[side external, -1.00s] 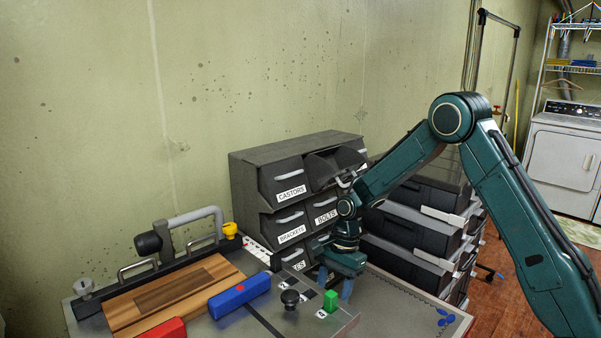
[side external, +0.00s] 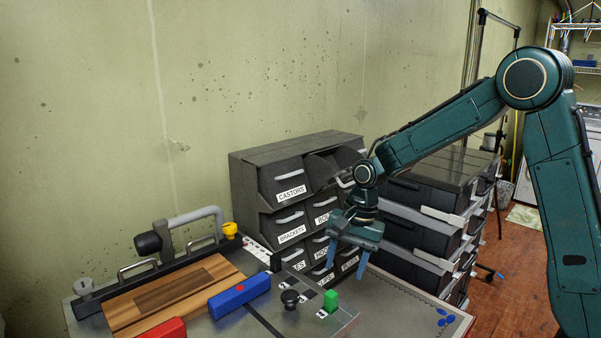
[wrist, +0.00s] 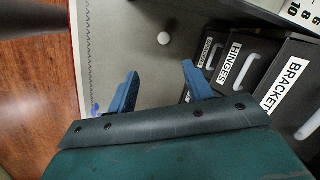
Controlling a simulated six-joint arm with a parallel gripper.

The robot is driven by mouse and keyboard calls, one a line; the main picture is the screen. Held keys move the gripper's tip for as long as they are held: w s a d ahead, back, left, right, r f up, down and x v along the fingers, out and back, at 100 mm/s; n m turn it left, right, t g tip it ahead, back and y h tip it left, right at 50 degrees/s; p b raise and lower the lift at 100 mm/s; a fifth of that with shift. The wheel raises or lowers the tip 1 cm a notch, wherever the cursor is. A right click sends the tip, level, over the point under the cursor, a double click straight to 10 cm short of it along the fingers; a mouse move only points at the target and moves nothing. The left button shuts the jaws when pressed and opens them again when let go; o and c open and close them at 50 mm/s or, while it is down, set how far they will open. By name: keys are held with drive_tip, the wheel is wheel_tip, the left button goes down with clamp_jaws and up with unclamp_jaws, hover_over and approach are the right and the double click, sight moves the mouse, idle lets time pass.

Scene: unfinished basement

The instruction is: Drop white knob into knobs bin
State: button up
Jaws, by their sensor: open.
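A small round white object, apparently the white knob (wrist: 163,38), lies on the grey bench top in the wrist view, beyond my fingertips and apart from them. I cannot make it out in the side view. My gripper (side external: 346,264) is open and empty, pointing down above the bench in front of the bin rack. In the wrist view, the blue fingers of my gripper (wrist: 158,75) stand wide apart. The dark bin rack (side external: 262,220) has labels such as castors and brackets. I cannot read a knobs label on any bin. A top bin (side external: 334,164) is tilted open; its label is hidden.
A green block (side external: 330,300) and a black knob (side external: 290,300) stand near the bench front. A blue block (side external: 240,296), a red block (side external: 163,331) and a wooden board (side external: 180,295) are to the left. Dark stacked drawers (side external: 425,230) stand right of the rack.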

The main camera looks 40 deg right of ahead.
drive_tip(key=s+a+r+n+t+h, duration=0.1)
drive_tip(key=s+r+n+t, duration=0.2)
drive_tip(key=s+r+n, duration=0.65)
drive_tip(key=s+r+n+t+h, duration=0.1)
drive_tip(key=s+r+n, duration=0.2)
drive_tip(key=s, duration=1.1)
drive_tip(key=shift+d+r+t, duration=0.2)
drive_tip(key=shift+r+t, duration=0.2)
drive_tip(key=shift+r, duration=0.45)
drive_tip(key=shift+o, duration=0.3)
drive_tip(key=shift+w+n, duration=0.15)
drive_tip(key=shift+n, duration=0.1)
